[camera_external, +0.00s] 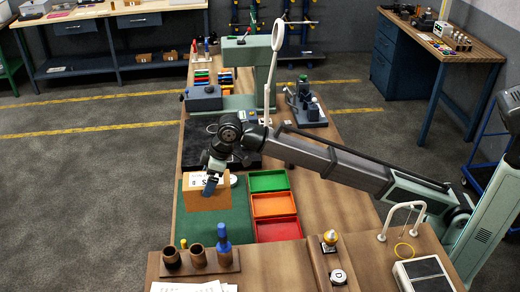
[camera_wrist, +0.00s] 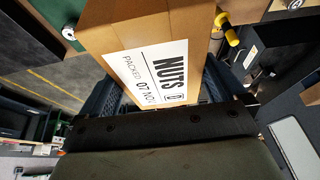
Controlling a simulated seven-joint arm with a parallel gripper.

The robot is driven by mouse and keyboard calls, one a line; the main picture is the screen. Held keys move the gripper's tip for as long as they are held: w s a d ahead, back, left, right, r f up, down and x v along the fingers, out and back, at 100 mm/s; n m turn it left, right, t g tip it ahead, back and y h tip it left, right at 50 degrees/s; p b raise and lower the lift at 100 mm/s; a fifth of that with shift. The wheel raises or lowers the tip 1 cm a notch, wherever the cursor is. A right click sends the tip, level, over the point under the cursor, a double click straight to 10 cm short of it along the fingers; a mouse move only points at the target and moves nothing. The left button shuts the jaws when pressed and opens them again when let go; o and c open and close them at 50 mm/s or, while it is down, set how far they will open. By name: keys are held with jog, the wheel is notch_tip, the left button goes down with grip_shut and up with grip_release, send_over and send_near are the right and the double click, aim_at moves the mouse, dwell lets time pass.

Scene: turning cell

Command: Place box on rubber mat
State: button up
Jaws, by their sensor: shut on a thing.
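The box (camera_external: 205,196) is brown cardboard with a white label reading "NUTS", which is clear in the wrist view (camera_wrist: 150,72). My gripper (camera_external: 211,185) is shut on the box, with blue fingers on its sides; they show partly in the wrist view (camera_wrist: 165,98). The box overlaps the left part of a green mat (camera_external: 225,228) in the external view; I cannot tell whether it touches it. A black, flat, mat-like surface (camera_external: 196,144) lies behind, partly hidden by my wrist. I cannot tell which of the two is rubber.
Green (camera_external: 268,181), orange (camera_external: 274,204) and red (camera_external: 278,229) bins stand right of the green mat. A wooden holder (camera_external: 200,262) with cups and a blue-handled tool is in front. A green press (camera_external: 262,75) stands behind. The bench right of the bins is mostly clear.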

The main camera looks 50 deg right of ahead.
notch_tip(320, 180, down, 14)
jog(key=shift+f, duration=0.15)
dwell(0.7)
jog(key=o, duration=1.6)
jog(key=shift+f, duration=0.15)
jog(key=v, duration=1.2)
